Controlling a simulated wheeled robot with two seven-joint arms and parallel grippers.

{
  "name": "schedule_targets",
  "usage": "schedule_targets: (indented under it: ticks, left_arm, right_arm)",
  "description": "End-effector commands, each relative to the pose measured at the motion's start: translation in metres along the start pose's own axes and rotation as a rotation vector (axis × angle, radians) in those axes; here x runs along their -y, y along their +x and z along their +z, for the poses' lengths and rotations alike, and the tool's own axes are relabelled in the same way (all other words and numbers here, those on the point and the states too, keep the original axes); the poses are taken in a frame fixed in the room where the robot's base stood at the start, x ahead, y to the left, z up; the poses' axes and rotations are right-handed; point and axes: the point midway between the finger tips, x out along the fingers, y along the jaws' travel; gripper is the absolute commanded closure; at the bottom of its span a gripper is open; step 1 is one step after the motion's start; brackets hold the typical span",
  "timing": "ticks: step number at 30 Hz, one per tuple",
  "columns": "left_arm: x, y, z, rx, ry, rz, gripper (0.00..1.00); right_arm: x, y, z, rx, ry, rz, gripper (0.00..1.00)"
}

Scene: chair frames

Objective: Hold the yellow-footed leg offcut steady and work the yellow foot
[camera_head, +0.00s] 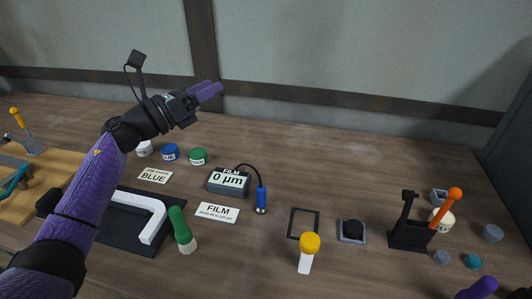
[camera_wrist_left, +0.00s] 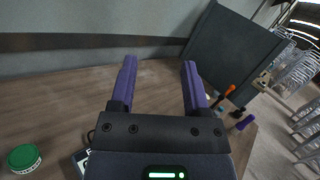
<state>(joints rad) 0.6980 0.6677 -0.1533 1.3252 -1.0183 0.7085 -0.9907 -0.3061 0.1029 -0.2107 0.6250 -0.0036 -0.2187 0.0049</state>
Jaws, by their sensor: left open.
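The leg offcut (camera_head: 305,263) is a short white piece with a round yellow foot (camera_head: 310,243) on its upper end. It stands on the table near the front, right of centre in the head view. My left gripper (camera_head: 208,91) is raised above the back of the table, far from the offcut, with its purple fingers apart and empty. The fingers also show spread in the left wrist view (camera_wrist_left: 158,80). Only a purple tip of my right gripper (camera_head: 480,288) shows at the lower right corner; its jaws are mostly cut off.
A black frame (camera_head: 303,223) lies just behind the offcut. A film gauge (camera_head: 229,182), a green-handled brush (camera_head: 182,231), paint pots (camera_head: 198,157) and label cards (camera_head: 217,212) lie left. A white bent piece (camera_head: 152,217) rests on a black mat.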

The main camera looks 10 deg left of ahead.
Motion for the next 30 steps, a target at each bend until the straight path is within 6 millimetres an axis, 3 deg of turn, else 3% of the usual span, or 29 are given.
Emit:
schedule_targets:
  ticks: [1,6,9,12,18,30]
  left_arm:
    - [0.015,0.006,-0.037,-0.111,0.051,-0.066,0.40]
    - [0.073,-0.002,-0.161,-0.483,0.238,-0.367,0.40]
    - [0.102,-0.020,-0.216,-0.646,0.316,-0.547,0.40]
    - [0.122,-0.039,-0.250,-0.754,0.366,-0.690,0.40]
    - [0.139,-0.054,-0.277,-0.831,0.400,-0.804,0.40]
    - [0.163,-0.032,-0.317,-0.830,0.397,-0.802,0.40]
  right_arm:
    - [0.000,0.000,0.000,0.000,0.000,0.000,0.12]
    - [0.000,0.000,0.000,0.000,0.000,0.000,0.12]
    - [0.000,0.000,0.000,0.000,0.000,0.000,0.12]
    - [0.000,0.000,0.000,0.000,0.000,0.000,0.12]
    - [0.000,0.000,0.000,0.000,0.000,0.000,0.12]
    - [0.000,0.000,0.000,0.000,0.000,0.000,0.12]
